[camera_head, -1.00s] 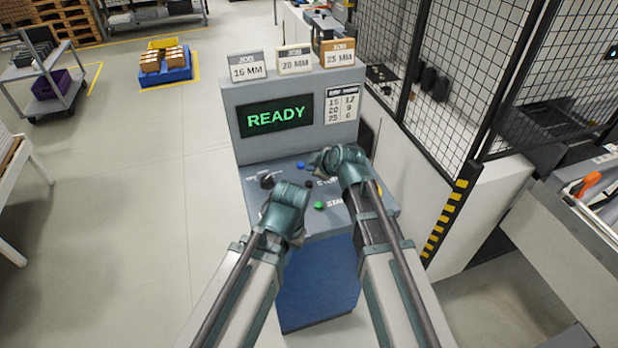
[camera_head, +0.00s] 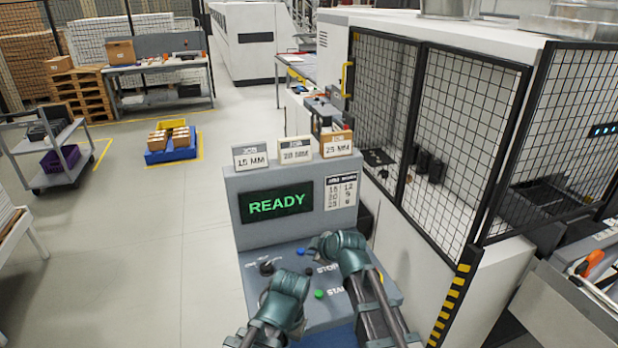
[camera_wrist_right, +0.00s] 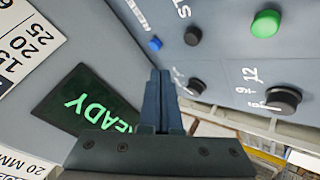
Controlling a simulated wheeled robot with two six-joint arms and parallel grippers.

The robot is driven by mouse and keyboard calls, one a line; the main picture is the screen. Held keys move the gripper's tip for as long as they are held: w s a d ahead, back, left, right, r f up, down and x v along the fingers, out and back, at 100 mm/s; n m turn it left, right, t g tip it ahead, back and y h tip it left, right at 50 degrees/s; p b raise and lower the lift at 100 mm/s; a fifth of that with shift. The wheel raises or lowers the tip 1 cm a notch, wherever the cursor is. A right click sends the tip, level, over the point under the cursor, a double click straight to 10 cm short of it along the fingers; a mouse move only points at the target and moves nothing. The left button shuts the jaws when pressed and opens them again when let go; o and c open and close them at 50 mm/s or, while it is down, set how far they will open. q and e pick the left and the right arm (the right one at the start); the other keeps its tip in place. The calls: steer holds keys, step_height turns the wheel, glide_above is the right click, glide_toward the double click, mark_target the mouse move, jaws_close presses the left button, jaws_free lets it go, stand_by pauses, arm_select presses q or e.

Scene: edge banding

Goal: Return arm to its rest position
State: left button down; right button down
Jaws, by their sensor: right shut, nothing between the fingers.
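The grey control console (camera_head: 237,225) stands in front of me, with its green READY screen (camera_head: 277,202). My right gripper (camera_head: 313,246) is over the sloped button panel, close to the blue button (camera_head: 300,251). In the right wrist view its fingers (camera_wrist_right: 161,100) are together and empty, in front of the READY screen (camera_wrist_right: 85,103). The blue button (camera_wrist_right: 155,43), black button (camera_wrist_right: 193,36) and green button (camera_wrist_right: 266,23) lie beyond the fingertips. My left gripper (camera_head: 283,291) is low over the panel's left part; its fingers are hidden by its own wrist.
A black dial (camera_head: 266,266) is on the panel's left side. Three job cards, one of them the 15 MM card (camera_head: 251,157), top the console. A mesh-fenced machine (camera_head: 455,130) closes the right side.

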steer(key=s+d+f+m+g, duration=0.1)
steer(key=s+d+m, duration=0.1)
steer(key=s, duration=0.1)
steer(key=s+d+f+m+g+h, duration=0.1)
steer(key=s+d+f+m, duration=0.1)
steer(key=s+d, duration=0.1)
steer(key=s+d+f+m+g+h, duration=0.1)
steer(key=s+d+m, duration=0.1)
steer(key=s+d, duration=0.1)
steer(key=shift+f+m, duration=0.2)
steer(key=shift+m, duration=0.1)
steer(key=s+d+f+m+g+h, duration=0.2)
steer(key=s+d+m+g+h, duration=0.15)
steer(key=s+d+m, duration=0.6)
steer(key=s+a+f+n+g+b, duration=0.1)
steer(key=s+a+f+n+b, duration=0.1)
steer(key=a, duration=0.4)
steer(key=s+a+f+n+b, duration=0.2)
steer(key=s+a+n, duration=0.1)
steer(key=s+a, duration=0.2)
steer(key=shift+s+a+g, duration=0.15)
steer(key=shift+a+g, duration=0.2)
steer(key=shift+a, duration=0.35)
steer(key=shift+f, duration=0.1)
